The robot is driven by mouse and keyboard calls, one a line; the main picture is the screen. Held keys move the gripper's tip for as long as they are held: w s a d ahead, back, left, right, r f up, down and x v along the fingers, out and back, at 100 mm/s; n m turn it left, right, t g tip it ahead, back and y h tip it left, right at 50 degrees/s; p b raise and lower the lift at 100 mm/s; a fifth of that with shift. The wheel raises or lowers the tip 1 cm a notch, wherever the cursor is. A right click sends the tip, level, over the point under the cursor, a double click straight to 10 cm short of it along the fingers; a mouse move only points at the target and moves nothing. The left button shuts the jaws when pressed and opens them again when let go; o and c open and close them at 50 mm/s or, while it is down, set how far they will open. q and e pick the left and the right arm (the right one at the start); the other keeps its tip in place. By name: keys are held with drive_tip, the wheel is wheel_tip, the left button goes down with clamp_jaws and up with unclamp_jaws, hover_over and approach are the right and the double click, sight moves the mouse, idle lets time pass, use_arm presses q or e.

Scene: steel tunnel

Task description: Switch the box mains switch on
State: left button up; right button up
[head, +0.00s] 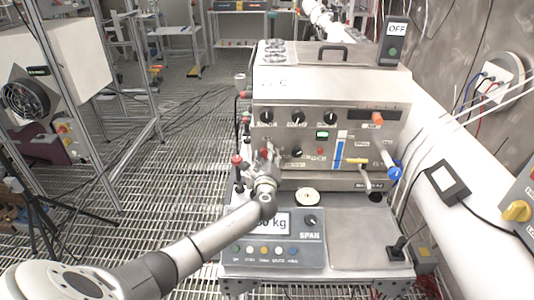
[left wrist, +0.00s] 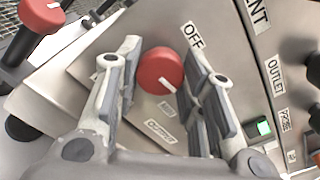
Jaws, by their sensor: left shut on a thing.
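The box (head: 330,92) is a grey steel unit with a panel of dials and labels. The pointer mark slants down and right in the left wrist view, not at the "OFF" label. Small lettering near the knob is only partly readable. In the head view my gripper mostly hides the knob. My right gripper is not in view.
A second red knob (left wrist: 42,14) stands at the left wrist view's upper left. A green lamp (head: 323,134) is lit on the panel. A scale (head: 270,250) stands in front, with a white pipe (head: 450,190) on the right.

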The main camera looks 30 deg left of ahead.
use_arm(q)
drive_tip(key=shift+m, duration=0.6)
drive_tip(key=shift+m+p, duration=0.3)
drive_tip(key=o, duration=1)
drive_tip(key=v, duration=1.2)
drive_tip(key=shift+s+f, duration=0.1)
